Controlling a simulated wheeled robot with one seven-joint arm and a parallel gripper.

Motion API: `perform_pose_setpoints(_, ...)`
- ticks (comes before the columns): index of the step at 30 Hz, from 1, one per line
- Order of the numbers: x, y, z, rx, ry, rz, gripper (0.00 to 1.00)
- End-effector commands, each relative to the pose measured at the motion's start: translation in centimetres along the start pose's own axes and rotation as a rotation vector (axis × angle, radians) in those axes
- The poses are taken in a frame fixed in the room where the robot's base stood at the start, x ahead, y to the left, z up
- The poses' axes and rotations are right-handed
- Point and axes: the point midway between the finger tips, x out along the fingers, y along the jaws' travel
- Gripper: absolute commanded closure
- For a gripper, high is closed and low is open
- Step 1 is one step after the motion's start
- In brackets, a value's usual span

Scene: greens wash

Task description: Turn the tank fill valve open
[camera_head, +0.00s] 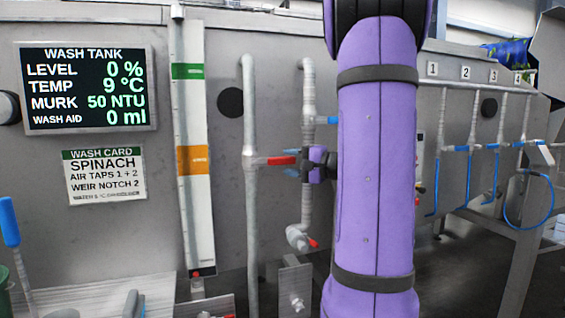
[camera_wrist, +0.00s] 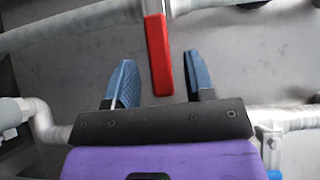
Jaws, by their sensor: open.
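A red valve lever (camera_head: 275,160) sticks out to the right, about level, from a grey vertical pipe (camera_head: 250,200); no label on it is readable. In the wrist view the red lever (camera_wrist: 158,60) lies between my blue fingers, with a gap on both sides. My gripper (camera_head: 289,162) is open around the lever's free end; it also shows in the wrist view (camera_wrist: 161,72). My purple arm hides part of the wall to the right. The wash tank display (camera_head: 86,87) reads level 0 %, 9 °C, 50 NTU and wash aid 0 ml.
A second grey pipe (camera_head: 308,200) with a blue handle (camera_head: 326,119) stands close behind my gripper. A small red-handled tap (camera_head: 300,239) is at its foot. A striped gauge board (camera_head: 192,215) stands left. Numbered blue-handled taps (camera_head: 461,148) line the right.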

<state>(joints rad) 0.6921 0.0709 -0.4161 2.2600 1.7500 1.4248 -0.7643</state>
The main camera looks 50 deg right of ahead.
Motion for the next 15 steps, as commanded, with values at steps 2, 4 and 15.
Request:
perform_pose_setpoints(2, 1.1, 0.0, 0.0, 0.000, -0.003, 0.001, 0.51)
perform_pose_setpoints(4, 1.7, 0.0, 0.0, 0.000, -0.002, 0.000, 0.51)
perform_pose_setpoints(15, 2.6, 0.0, 0.0, 0.000, 0.000, 0.001, 0.51)
